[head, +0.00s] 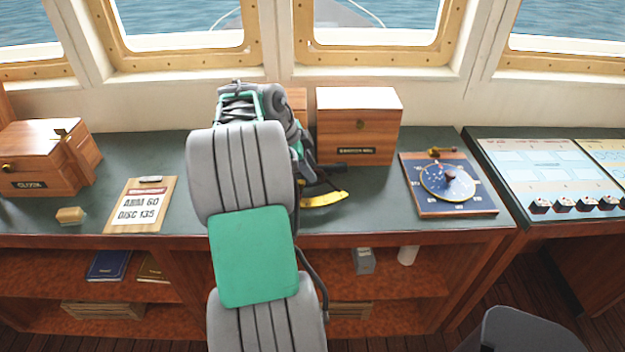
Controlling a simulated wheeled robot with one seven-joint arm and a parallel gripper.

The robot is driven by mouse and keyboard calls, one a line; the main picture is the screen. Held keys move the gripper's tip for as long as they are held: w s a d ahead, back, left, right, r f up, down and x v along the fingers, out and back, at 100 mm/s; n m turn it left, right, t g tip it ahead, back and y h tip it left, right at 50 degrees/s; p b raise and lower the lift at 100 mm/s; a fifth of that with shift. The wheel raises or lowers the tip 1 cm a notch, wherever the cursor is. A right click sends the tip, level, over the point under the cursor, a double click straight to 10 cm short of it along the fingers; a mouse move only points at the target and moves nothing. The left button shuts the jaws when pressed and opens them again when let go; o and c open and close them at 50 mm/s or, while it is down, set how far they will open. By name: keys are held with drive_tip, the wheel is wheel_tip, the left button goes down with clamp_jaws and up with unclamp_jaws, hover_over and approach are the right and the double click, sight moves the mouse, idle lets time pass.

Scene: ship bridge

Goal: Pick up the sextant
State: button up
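The sextant (325,199) lies on the dark green counter just right of my arm, in the middle of the head view. Its yellow arc shows, and a black part extends above it; the rest is hidden behind my arm. My gripper (309,172) shows only as dark grey parts at the arm's far end, close to the sextant's left side. Its fingertips are hidden, so I cannot tell whether it is open, shut or touching the sextant.
A labelled wooden box (358,128) stands behind the sextant, partly beside another box. Right is a board with a round dial (447,182). Left are a clipboard card (141,203), a small wooden block (70,215) and a wooden box (38,160). A chair (525,330) stands lower right.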

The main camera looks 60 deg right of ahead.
clamp_jaws()
idle(1.3)
drive_tip(key=shift+r, duration=0.2)
